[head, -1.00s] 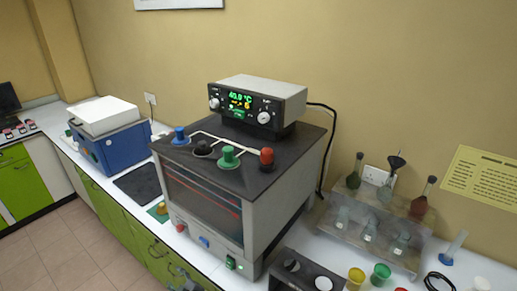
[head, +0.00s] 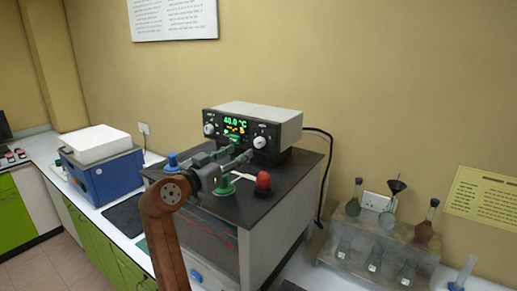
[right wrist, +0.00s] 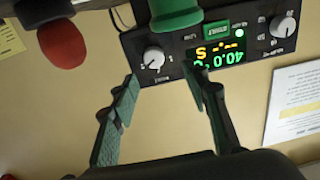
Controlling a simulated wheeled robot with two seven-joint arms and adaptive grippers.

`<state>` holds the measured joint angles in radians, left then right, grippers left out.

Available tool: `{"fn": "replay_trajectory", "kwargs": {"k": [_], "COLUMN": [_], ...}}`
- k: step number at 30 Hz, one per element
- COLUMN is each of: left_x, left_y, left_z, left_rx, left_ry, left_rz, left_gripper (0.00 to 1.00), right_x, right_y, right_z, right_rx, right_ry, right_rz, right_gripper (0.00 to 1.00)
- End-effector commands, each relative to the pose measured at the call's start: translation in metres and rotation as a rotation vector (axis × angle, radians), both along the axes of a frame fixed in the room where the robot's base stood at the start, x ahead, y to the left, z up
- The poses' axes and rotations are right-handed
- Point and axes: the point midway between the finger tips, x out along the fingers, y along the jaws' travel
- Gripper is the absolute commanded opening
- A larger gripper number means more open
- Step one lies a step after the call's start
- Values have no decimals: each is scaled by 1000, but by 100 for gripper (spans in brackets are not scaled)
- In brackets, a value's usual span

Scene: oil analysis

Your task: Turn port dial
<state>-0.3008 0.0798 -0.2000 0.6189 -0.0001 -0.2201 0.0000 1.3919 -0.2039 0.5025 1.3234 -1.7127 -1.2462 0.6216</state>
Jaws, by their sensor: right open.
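A control unit (head: 256,122) with a lit green and yellow display stands on the dark-topped cabinet. Its front has a white dial on the left (head: 209,129) and one on the right (head: 260,142). Their labels are too small to read, so I cannot tell which is the port dial. My right gripper (head: 230,156) is open and empty, in front of the unit and above the cabinet top. In the right wrist view the unit is upside down. The right-hand dial (right wrist: 153,57) shows beyond and between the open fingertips (right wrist: 164,80), apart from them. My left gripper is not in view.
Red (head: 264,181), green (head: 224,186) and blue (head: 172,160) fittings stand on the cabinet top (head: 283,186), close to my right gripper. A black cable (head: 328,165) runs behind the cabinet. A flask rack (head: 372,245) stands to the right, a blue box (head: 102,172) to the left.

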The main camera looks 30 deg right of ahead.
Motion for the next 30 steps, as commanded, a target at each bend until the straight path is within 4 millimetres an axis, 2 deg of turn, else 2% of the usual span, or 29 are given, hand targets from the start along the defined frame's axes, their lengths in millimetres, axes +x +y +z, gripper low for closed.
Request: {"fn": "replay_trajectory", "kwargs": {"k": [4, 16, 21, 28, 30], "left_x": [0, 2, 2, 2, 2], "left_y": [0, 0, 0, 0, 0], "left_z": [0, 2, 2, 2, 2], "left_rx": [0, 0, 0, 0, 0], "left_ry": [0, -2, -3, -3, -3], "left_rz": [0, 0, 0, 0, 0], "left_gripper": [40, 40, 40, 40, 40], "right_x": [-3, 20, 24, 24, 24], "right_y": [-15, -68, -76, -77, -77], "right_z": [-2, -1, -1, -1, -1], "right_rx": [29, 23, 24, 23, 23], "right_ry": [1, 1, 1, 1, 1], "right_rz": [-23, -19, -18, -18, -18], "right_gripper": [42, 42, 42, 42, 39]}}
